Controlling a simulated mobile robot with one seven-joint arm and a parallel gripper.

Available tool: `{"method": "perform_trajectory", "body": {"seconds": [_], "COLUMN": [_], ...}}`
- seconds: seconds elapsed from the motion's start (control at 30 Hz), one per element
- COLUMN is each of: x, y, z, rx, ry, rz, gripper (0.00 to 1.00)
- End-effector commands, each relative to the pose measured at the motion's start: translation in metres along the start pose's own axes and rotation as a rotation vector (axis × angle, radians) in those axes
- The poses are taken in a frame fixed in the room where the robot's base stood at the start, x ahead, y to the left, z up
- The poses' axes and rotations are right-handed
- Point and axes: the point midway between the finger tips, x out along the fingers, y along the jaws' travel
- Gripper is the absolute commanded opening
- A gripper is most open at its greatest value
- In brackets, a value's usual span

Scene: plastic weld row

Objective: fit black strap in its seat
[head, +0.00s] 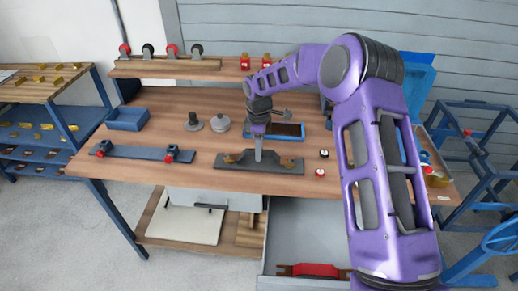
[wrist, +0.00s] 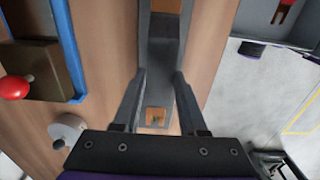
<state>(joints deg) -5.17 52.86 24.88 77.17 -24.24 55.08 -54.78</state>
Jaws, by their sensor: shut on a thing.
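My gripper (head: 258,156) points down over a dark grey fixture plate (head: 288,164) at the front middle of the bench. In the wrist view, the fingers (wrist: 161,74) stand either side of a dark strap-like bar (wrist: 160,60), which appears to be the black strap held between them. Brown copper-coloured blocks sit on the fixture, one of them (wrist: 157,117) just below the fingertips in the wrist view. The dark bar and the plate blend together, so I cannot tell whether the strap lies in its seat. The fingers hide part of it in the head view.
A blue-rimmed tray (head: 290,138) lies just behind the fixture. A blue rail (head: 143,153) with red-knobbed clamps is to the left, and two round grey metal parts (head: 220,123) stand behind. An open drawer (head: 300,225) extends below the front edge.

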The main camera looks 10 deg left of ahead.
Motion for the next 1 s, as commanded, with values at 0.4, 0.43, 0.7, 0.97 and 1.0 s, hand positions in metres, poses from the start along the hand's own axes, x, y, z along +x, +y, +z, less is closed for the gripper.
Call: {"method": "perform_trajectory", "body": {"seconds": [0.4,0.43,0.7,0.97,1.0], "x": [0.0024,0.0028,0.0061,0.0082,0.0082], "y": [0.0001,0.0001,0.0,0.0001,0.0001], "z": [0.0,0.0,0.0,0.0001,0.0001], "rx": [0.0,0.0,0.0,0.0,0.0], "ry": [0.0,0.0,0.0,0.0,0.0], "rz": [0.0,0.0,0.0,0.0,0.0], "gripper": [0.0,0.0,0.0,0.0,0.0]}}
